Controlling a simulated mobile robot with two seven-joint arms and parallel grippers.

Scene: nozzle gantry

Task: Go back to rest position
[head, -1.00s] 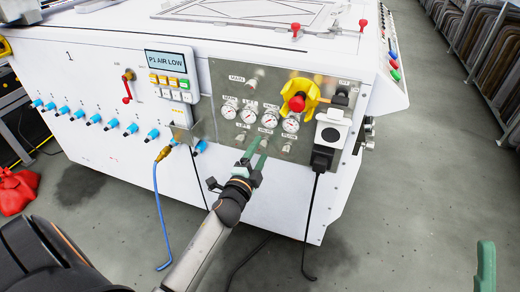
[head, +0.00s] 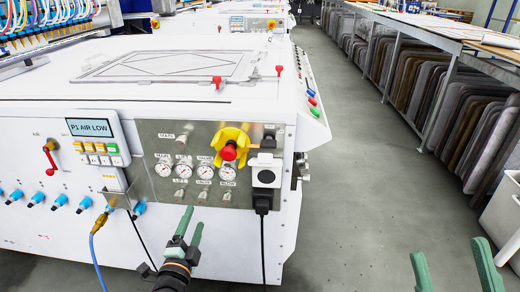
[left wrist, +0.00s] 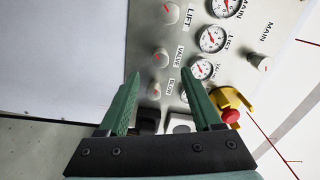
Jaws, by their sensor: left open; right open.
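My left gripper (head: 190,230) is open and empty, with green fingers, in front of the lower part of the grey control panel (head: 148,140) on the white machine. In the left wrist view its two fingers (left wrist: 160,95) stand apart with nothing between the tips, and the panel's gauges and small knobs are beyond them. My right gripper (head: 452,265) shows at the bottom right of the head view. Its two green fingers are apart, with nothing seen between them, over the grey floor. Its base is cut off by the frame edge.
The panel carries several gauges (head: 205,172), a red button on a yellow guard (head: 229,152) and a black plug (head: 262,200) with a cable. A display (head: 90,127) reads "P1 AIR LOW". A blue hose (head: 97,260) hangs at left. Floor (head: 365,170) to the right is clear.

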